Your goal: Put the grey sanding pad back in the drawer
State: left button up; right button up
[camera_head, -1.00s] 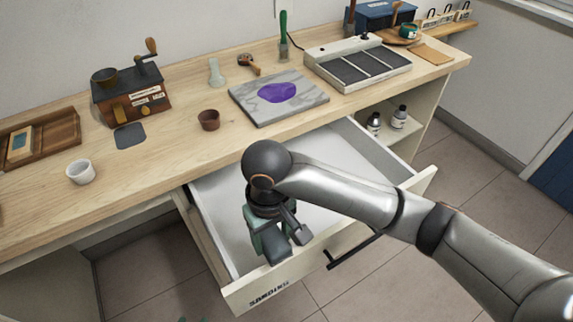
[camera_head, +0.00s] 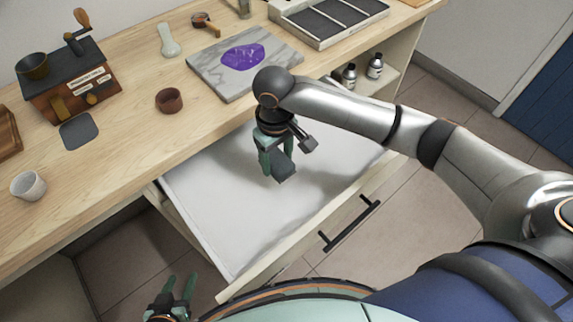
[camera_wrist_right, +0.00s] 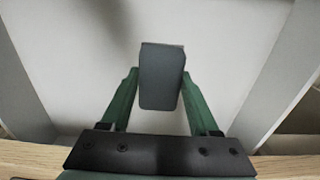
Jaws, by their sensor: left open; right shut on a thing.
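The grey sanding pad (camera_head: 284,168) is a small dark grey slab, held between the fingers of my right gripper (camera_head: 275,162). The right wrist view shows the pad (camera_wrist_right: 161,78) between the two green fingers (camera_wrist_right: 160,88), with pale drawer floor behind it. The drawer (camera_head: 215,205) is pulled open, white inside, and looks empty. My right gripper points down over its inside; the height of the pad above the floor is hard to tell. My left gripper (camera_head: 181,285) is open and empty, low in the picture, in front of the drawer's left corner.
On the worktop (camera_head: 130,165) stand a coffee grinder (camera_head: 75,85), a dark flat mat (camera_head: 79,131), a white cup (camera_head: 28,186), a brown cup (camera_head: 169,100) and a marble slab (camera_head: 215,75) with a purple patch. The drawer's front panel (camera_head: 290,240) has a black handle (camera_head: 350,223).

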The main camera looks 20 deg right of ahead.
aim_at(286, 160)
jog(key=d+f, duration=0.1)
jog(key=w+d+f, duration=0.1)
jog(key=f, duration=0.1)
jog(key=w+d+f, duration=0.1)
jog(key=shift+f, duration=0.3)
notch_tip(286, 160, down, 4)
jog(key=shift+w+d+r+b, duration=0.15)
jog(key=shift+b, duration=0.4)
jog(key=o, duration=1.3)
notch_tip(286, 160, up, 12)
jog(key=shift+r+p, duration=0.1)
jog(key=shift+p, duration=0.75)
